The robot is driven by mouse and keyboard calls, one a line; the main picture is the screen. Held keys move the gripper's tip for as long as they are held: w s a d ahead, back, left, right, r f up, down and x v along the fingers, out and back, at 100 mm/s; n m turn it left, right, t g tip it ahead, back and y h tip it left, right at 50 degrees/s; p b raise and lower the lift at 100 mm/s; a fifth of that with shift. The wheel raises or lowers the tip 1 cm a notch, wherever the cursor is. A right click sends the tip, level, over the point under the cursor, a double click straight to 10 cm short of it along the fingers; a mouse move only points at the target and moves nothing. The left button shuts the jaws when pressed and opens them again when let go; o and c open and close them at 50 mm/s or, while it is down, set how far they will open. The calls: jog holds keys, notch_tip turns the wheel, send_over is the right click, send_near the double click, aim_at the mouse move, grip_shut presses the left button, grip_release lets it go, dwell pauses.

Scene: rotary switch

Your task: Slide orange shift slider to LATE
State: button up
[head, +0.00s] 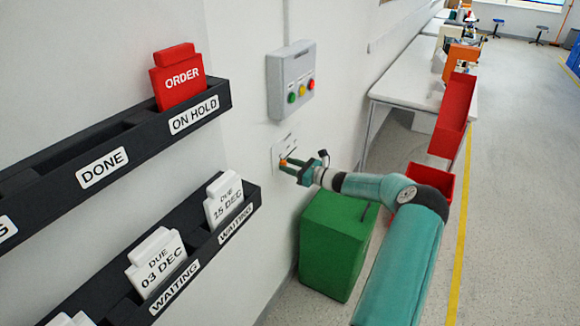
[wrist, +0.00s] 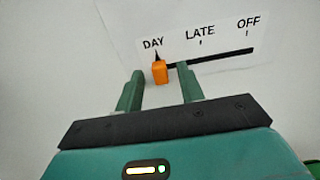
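The orange slider (wrist: 160,71) sits at the DAY end of a black slot (wrist: 222,56) in the wrist view. A white label plate (wrist: 190,24) above the slot reads DAY, LATE and OFF from left to right. The plate also shows on the wall in the head view (head: 286,147). My gripper (wrist: 160,76) is open, with one finger on each side of the slider. Gaps show between both fingers and the slider, so it is not gripped. In the head view my gripper (head: 287,165) reaches the wall plate, and the slider is a small orange spot there.
A grey box with coloured buttons (head: 292,82) hangs on the wall above the plate. A green bin (head: 335,245) stands below my gripper. Black racks (head: 150,130) with cards line the wall at left. Red bins (head: 453,113) and a workbench (head: 408,75) are at right.

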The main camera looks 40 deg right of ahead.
grip_shut()
jog(key=shift+w, duration=0.1)
